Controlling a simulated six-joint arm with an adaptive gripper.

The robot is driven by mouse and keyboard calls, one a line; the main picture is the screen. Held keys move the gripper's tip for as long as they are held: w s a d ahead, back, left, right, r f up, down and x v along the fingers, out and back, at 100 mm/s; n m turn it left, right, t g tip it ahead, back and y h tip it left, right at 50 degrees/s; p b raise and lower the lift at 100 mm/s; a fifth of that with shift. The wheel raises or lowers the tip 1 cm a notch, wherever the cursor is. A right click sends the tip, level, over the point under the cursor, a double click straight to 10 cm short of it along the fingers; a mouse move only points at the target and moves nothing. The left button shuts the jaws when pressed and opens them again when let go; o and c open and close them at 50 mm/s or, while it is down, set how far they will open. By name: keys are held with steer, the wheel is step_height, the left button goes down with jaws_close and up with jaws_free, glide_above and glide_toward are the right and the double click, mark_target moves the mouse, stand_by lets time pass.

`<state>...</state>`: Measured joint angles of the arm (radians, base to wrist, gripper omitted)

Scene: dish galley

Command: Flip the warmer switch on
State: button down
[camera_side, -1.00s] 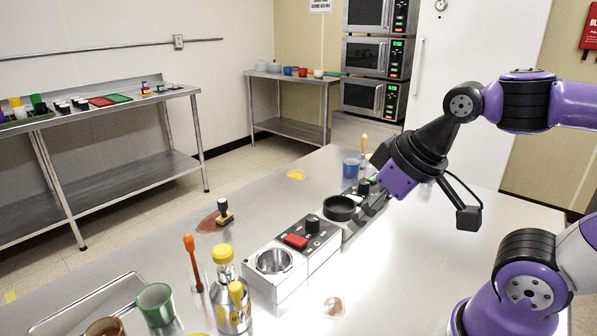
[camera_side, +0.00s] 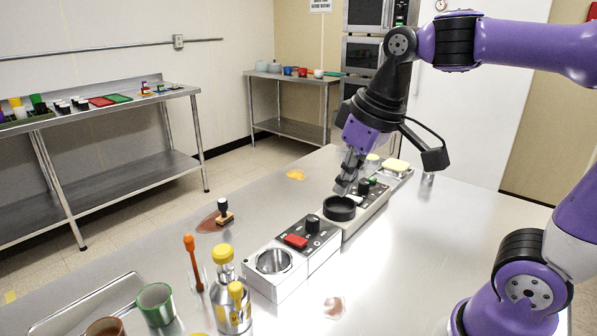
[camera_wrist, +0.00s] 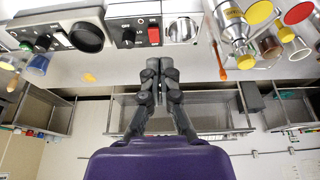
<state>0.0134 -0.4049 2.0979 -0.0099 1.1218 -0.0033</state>
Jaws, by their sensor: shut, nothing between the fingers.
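Two box-shaped units stand end to end on the steel table; I cannot tell which is the warmer. The front unit has a red switch (camera_side: 296,241), a black knob (camera_side: 312,224) and a round metal well (camera_side: 273,262). The rear unit has a round black dish (camera_side: 339,208), a black knob (camera_side: 364,186) and a small green part (camera_side: 373,180). My gripper (camera_side: 342,190) is shut and empty, pointing down over the rear unit near the dish, apart from the red switch. In the wrist view, my gripper (camera_wrist: 160,65) appears below the red switch (camera_wrist: 154,35). The switch's on or off position is unclear.
An orange-handled tool (camera_side: 193,262), a yellow-capped bottle (camera_side: 230,295) and a green cup (camera_side: 155,303) stand at the front. The table right of the units is mostly clear.

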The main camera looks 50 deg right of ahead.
steer(key=w+r+g, duration=0.2)
steer(key=w+g, duration=0.1)
steer(key=w, duration=0.3)
steer(key=g, duration=0.2)
glide_above(301, 241)
steer(key=w, duration=0.2)
step_height(301, 241, down, 2)
steer(key=shift+w+f, duration=0.25)
steer(key=shift+f, duration=0.25)
steer(key=f, duration=0.4)
steer(key=s+f, duration=0.1)
steer(key=f, duration=0.4)
steer(key=s+f, duration=0.1)
steer(key=f, duration=0.4)
